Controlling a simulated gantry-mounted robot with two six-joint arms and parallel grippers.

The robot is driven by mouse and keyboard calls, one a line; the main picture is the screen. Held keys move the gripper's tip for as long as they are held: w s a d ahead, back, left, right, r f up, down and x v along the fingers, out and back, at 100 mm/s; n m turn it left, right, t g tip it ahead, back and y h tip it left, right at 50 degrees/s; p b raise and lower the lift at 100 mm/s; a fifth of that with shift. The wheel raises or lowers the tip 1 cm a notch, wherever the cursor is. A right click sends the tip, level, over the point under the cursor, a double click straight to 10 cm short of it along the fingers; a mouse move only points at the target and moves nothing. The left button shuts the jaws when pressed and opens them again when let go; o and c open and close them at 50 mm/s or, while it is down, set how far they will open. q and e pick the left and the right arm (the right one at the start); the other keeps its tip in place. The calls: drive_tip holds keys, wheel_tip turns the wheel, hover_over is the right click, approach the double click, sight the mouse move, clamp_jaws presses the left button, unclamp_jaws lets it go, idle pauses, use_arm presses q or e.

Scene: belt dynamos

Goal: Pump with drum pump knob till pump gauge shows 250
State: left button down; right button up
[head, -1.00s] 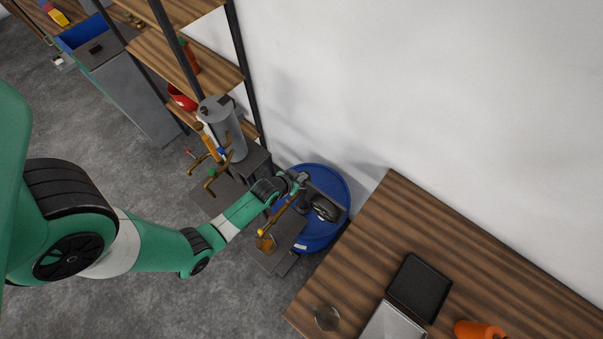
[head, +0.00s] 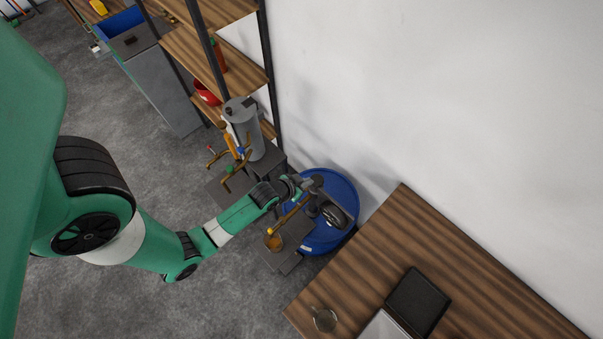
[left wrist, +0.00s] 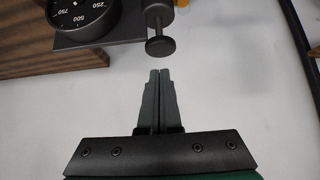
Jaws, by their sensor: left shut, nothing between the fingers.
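In the left wrist view, the drum pump knob (left wrist: 161,46) is a dark round disc on a short rod below a grey cylinder. My left gripper (left wrist: 160,73) points at it, its two fingers shut together and empty, with a small gap in the picture between fingertips and knob. The pump gauge (left wrist: 82,14) is a dark dial at the upper left, cut by the frame's edge; 250, 500 and 750 can be made out, but I cannot read its needle. In the head view, my left gripper (head: 308,184) is over the blue drum (head: 343,190). My right gripper is not in view.
A wooden table (head: 400,240) with a black tray (head: 418,300) and a glass (head: 324,319) stands right of the drum. A shelf rack (head: 228,80) and a grey canister (head: 243,128) stand behind.

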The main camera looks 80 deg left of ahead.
use_arm(q)
drive_tip(key=shift+v, duration=1.9)
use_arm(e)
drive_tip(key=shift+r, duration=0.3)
use_arm(q)
drive_tip(key=shift+w+a+r, duration=0.1)
